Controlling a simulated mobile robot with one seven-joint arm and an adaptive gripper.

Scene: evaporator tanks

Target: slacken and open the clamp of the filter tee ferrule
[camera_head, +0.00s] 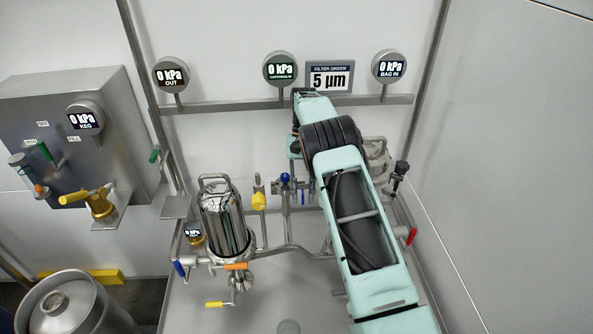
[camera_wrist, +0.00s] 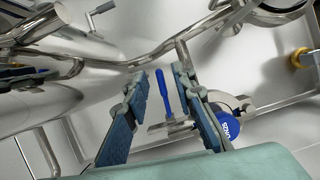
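My gripper (camera_wrist: 160,75) is open in the wrist view, with two blue-padded fingers apart and nothing gripped. A blue lever handle (camera_wrist: 163,92) shows between the fingers; I cannot tell its depth from them. A steel pipe (camera_wrist: 150,55) runs across behind the fingertips. A clamp-like steel ring (camera_wrist: 277,14) shows at the top right corner, cut by the frame. I cannot tell which part is the filter tee ferrule clamp. In the head view my arm covers the middle right, and my fingers cannot be made out.
In the head view a filter housing (camera_head: 222,215) stands left of my arm. A second housing (camera_head: 378,152) is partly behind my arm. Valves with a blue knob (camera_head: 285,178) and a red handle (camera_head: 411,236) are close by. A steel vessel (camera_wrist: 40,75) fills the wrist view's left.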

